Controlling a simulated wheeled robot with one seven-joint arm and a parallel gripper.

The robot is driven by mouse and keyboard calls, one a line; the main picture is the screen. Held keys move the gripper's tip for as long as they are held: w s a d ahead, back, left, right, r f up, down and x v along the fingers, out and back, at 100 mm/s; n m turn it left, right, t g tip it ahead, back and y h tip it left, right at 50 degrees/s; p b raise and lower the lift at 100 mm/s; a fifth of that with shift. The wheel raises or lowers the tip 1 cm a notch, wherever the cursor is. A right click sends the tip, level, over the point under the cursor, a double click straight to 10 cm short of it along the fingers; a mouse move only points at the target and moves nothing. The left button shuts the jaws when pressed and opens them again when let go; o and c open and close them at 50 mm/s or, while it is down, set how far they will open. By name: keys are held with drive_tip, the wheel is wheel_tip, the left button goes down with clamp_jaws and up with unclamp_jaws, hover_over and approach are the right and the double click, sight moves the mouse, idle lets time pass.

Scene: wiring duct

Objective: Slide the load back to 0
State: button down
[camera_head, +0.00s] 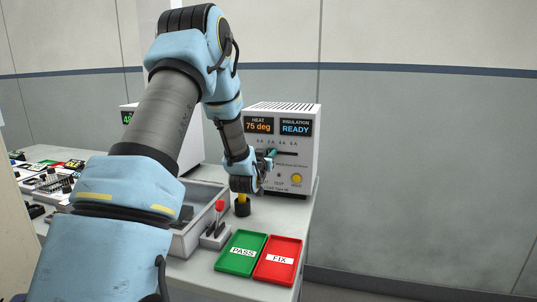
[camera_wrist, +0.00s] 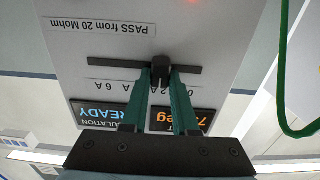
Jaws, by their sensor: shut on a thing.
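The test unit (camera_head: 291,125) is a white box with a dark horizontal slot across its front. The slot (camera_wrist: 105,63) shows upside down in the wrist view, with amp marks beside it. The load slider's black knob (camera_wrist: 160,62) stands in this slot, nearer the right end than the left there. My gripper (camera_wrist: 161,72) is shut on the knob, with a green finger on each side of it. The fingers hide some of the marks, so I cannot tell the exact reading. In the head view my gripper (camera_head: 270,154) is at the unit's front.
The unit's displays (camera_head: 278,126) read 75 deg and READY. A yellow button (camera_head: 296,178) is at its lower right. A green PASS tray (camera_head: 241,253) and a red FIX tray (camera_head: 278,260) lie in front. A red-topped tool (camera_head: 219,207) and a grey bin (camera_head: 190,238) stand left of them.

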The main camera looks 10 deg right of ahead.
drive_tip(key=shift+w+a+b, duration=0.35)
drive_tip(key=shift+a, duration=0.3)
drive_tip(key=shift+w+a+b, duration=0.35)
drive_tip(key=shift+a, duration=0.3)
drive_tip(key=shift+w+a+b, duration=0.35)
drive_tip(key=shift+a, duration=0.3)
drive_tip(key=c, duration=0.7)
unclamp_jaws()
drive_tip(key=shift+s, duration=0.1)
drive_tip(key=b+v, duration=0.3)
drive_tip(key=v, duration=0.7)
drive_tip(key=shift+s+a+b, duration=0.2)
drive_tip(key=shift+s+b, duration=0.1)
